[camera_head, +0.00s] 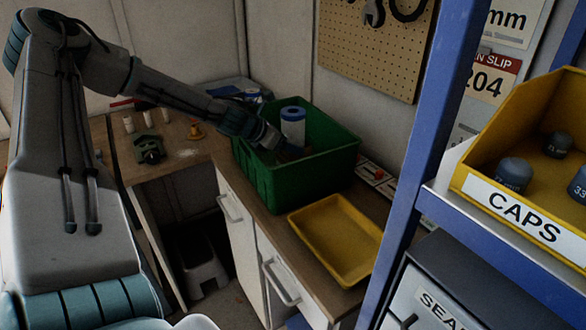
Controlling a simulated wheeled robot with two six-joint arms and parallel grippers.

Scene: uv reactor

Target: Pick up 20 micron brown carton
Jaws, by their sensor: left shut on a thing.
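My left arm comes in from the left and reaches down into a green crate (305,185) on the counter. My left gripper (283,149) is inside the crate, shut at the lower part of a white cylinder with blue bands (293,122). The cylinder stands about upright, with its top above the crate's rim. The crate's near wall and the gripper hide part of the crate's floor. I see no brown carton in this view. My right gripper is not in view.
A yellow tray (338,240) lies empty in front of the crate. A blue rack post (425,130) and a yellow CAPS bin (515,205) stand close on the right. Small bottles (147,118) and a dark green device (149,150) stand on the left counter.

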